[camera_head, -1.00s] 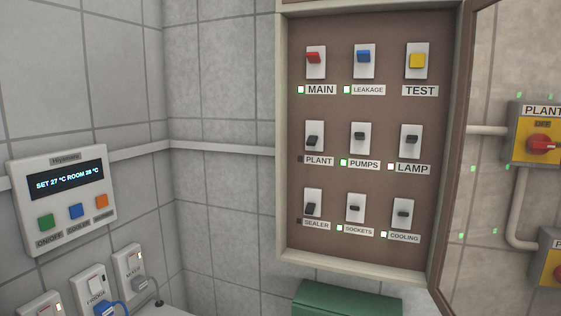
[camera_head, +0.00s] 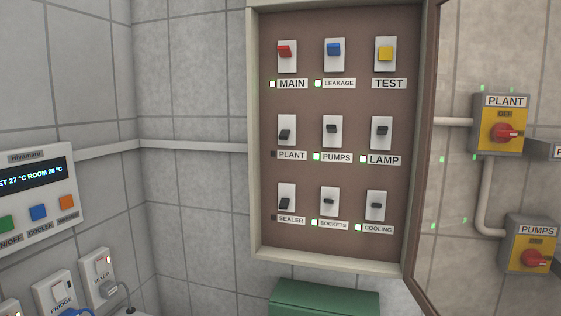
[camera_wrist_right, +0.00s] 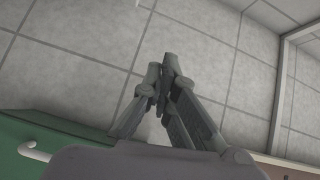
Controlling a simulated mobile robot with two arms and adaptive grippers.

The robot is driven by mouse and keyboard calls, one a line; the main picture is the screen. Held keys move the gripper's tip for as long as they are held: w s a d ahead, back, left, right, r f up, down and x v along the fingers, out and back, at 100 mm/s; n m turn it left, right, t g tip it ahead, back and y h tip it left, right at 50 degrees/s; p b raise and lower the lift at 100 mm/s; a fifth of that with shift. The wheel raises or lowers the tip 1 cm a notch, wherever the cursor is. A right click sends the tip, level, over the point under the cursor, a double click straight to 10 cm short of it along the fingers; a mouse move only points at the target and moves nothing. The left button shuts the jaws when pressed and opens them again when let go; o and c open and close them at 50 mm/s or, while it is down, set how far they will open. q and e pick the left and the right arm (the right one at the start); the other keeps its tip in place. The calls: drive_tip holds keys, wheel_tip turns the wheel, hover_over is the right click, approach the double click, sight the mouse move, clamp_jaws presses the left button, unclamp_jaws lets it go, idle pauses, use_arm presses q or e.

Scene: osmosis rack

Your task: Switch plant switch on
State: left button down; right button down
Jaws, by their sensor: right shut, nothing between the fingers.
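The plant switch (camera_head: 285,135) is a small black lever on a white plate, in the left column and middle row of the brown breaker panel (camera_head: 308,170). Its lever points down, and the indicator beside its PLANT label (camera_head: 291,155) is dark. A separate yellow PLANT isolator (camera_head: 500,125) with a red knob is on the wall at the right; its knob setting is too small to tell. My right gripper (camera_wrist_right: 165,62) is shut and empty in the right wrist view, in front of a tiled wall. Neither gripper shows in the head view.
The panel's open door (camera_head: 422,150) stands at its right edge. A PUMPS isolator (camera_head: 531,245) is below the plant isolator. A green box (camera_head: 324,298) is below the panel. A thermostat (camera_head: 35,195) and sockets (camera_head: 98,277) are at the left.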

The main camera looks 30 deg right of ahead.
drive_tip(key=w+d+r+m+t+h, duration=0.1)
drive_tip(key=d+r+m+h, duration=0.15)
drive_tip(key=r, duration=0.45)
drive_tip(key=w+d+r+m+t+h+b, duration=0.1)
drive_tip(key=r+m, duration=0.3)
drive_tip(key=r, duration=0.3)
drive_tip(key=w+d+r+m+t+h, duration=0.1)
drive_tip(key=d+r+m+t+h, duration=0.15)
drive_tip(key=r, duration=0.55)
drive_tip(key=m+g+h+b, duration=0.1)
drive_tip(key=m+g+h, duration=0.5)
drive_tip(key=m+h, duration=1)
approach(284, 143)
drive_tip(key=s+a+m+y, duration=0.3)
drive_tip(key=s+m+y, duration=0.1)
drive_tip(key=shift+a+f+n+t, duration=0.2)
drive_tip(key=shift+f+n+t, duration=0.05)
drive_tip(key=shift+f+n, duration=0.05)
drive_tip(key=shift+w, duration=0.1)
drive_tip(key=shift+p+x, duration=2.05)
drive_tip(key=shift+x, duration=2.95)
